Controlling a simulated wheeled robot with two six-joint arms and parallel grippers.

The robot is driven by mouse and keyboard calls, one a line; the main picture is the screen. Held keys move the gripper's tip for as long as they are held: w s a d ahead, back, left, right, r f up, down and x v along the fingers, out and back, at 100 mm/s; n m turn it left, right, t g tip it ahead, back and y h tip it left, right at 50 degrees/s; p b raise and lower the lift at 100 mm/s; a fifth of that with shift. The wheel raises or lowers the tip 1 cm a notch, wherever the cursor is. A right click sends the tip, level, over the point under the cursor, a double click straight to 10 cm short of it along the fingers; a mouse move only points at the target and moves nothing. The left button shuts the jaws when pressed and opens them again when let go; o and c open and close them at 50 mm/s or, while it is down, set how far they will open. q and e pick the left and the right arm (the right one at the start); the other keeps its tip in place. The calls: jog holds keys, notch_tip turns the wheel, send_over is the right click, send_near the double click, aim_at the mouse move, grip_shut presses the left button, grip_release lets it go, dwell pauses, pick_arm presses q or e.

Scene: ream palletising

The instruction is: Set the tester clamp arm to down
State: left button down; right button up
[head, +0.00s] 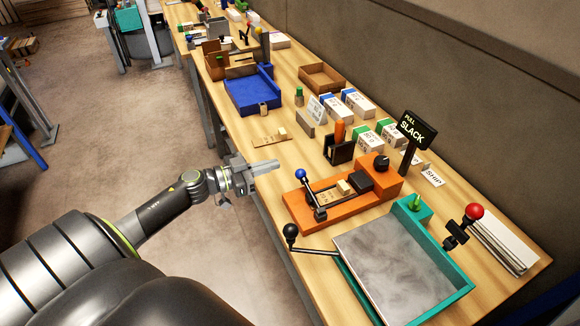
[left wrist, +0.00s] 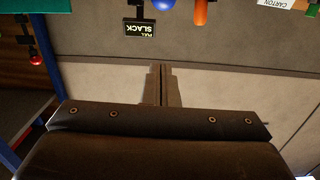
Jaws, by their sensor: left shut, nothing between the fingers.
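The tester appears to be the orange device (head: 352,206) on the bench, with a black knob (head: 381,163) on its raised right end. A lever with a blue ball (head: 301,174) rises at its left end, the ball above the orange base; I take it for the clamp arm. A small tan block (head: 344,187) sits on the device. My left gripper (head: 274,165) is shut and empty, left of and apart from the blue ball. In the left wrist view its fingers (left wrist: 162,85) are together, and the blue ball (left wrist: 163,4) shows at the top edge. My right gripper is not seen.
A teal tray (head: 350,284) with a grey plate and a black-knobbed crank (head: 290,233) is in front. A red-ball lever (head: 473,212) and a "PULL SLACK" sign (head: 414,130) stand at right. An orange-handled tool in a black holder (head: 340,150) stands behind the device.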

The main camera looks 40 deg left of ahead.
aim_at(309, 192)
pick_arm(q)
jog(key=w+d+f, duration=0.2)
jog(key=w, duration=0.1)
jog(key=w+d+f+p, duration=0.1)
jog(key=w, duration=0.1)
jog(key=shift+w+f, duration=0.15)
jog(key=shift+w, duration=0.05)
jog(key=shift+d+f, duration=0.1)
jog(key=shift+f, duration=0.35)
jog(key=shift+w+a+f, duration=0.1)
jog(key=shift+a+f, duration=0.1)
jog(key=shift+f, duration=0.3)
jog(key=shift+w+a+f, duration=0.1)
jog(key=shift+a+f, duration=0.05)
jog(key=shift+f, duration=0.3)
jog(key=shift+r, duration=0.1)
